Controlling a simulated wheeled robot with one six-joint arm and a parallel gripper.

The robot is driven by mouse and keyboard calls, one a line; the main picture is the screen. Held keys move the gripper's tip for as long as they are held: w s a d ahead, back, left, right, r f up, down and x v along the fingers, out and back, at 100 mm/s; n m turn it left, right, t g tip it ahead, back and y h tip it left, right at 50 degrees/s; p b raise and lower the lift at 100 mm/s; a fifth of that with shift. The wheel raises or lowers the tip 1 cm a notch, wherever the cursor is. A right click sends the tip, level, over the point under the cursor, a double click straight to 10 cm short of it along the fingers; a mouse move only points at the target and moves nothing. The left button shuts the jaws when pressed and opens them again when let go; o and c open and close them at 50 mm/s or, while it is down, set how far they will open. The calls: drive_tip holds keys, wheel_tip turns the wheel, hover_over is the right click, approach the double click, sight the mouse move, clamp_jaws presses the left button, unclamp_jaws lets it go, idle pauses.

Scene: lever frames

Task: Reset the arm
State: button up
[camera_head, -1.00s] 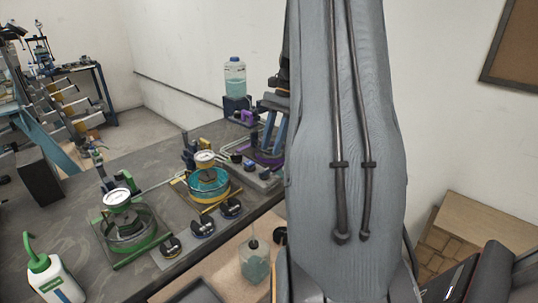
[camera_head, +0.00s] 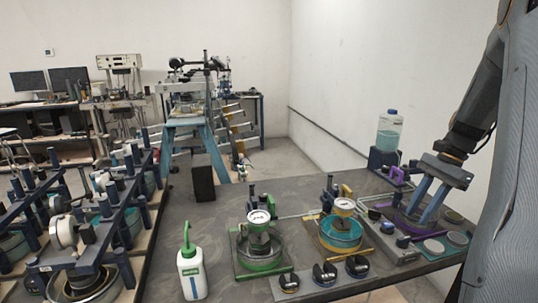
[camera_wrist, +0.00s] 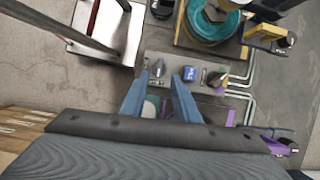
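My gripper (camera_head: 421,214) is at the right of the head view, pointing down with its two blue fingers apart. It is over the purple lever frame (camera_head: 400,222) at the right end of the grey bench. In the wrist view my gripper (camera_wrist: 160,82) also shows its fingers apart, with nothing clearly held between them. Below them lies a grey panel (camera_wrist: 172,62) with small knobs and a blue block. I cannot tell whether the fingertips touch anything. My arm covers part of the right side of the head view.
On the bench (camera_head: 190,240) stand a green frame with a gauge (camera_head: 258,240), a yellow frame with a teal ring (camera_head: 340,232), several black knobs (camera_head: 324,272), a white bottle with a green cap (camera_head: 192,268) and a clear liquid bottle (camera_head: 389,132). Racks (camera_head: 95,235) stand at left.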

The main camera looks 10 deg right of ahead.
drive_tip(key=a+f+n+h, duration=0.25)
drive_tip(key=a+n, duration=0.45)
drive_tip(key=a, duration=0.9)
drive_tip(key=s+a+f+n+t+h, duration=0.1)
drive_tip(key=s+a+f+n+h, duration=0.1)
drive_tip(key=s+a+n, duration=0.7)
drive_tip(key=s+a+f, duration=0.1)
drive_tip(key=a, duration=0.5)
drive_tip(key=shift+a+n+t, duration=0.15)
drive_tip(key=shift+n+t, duration=0.15)
drive_tip(key=shift+t, duration=0.1)
drive_tip(key=shift+s, duration=0.1)
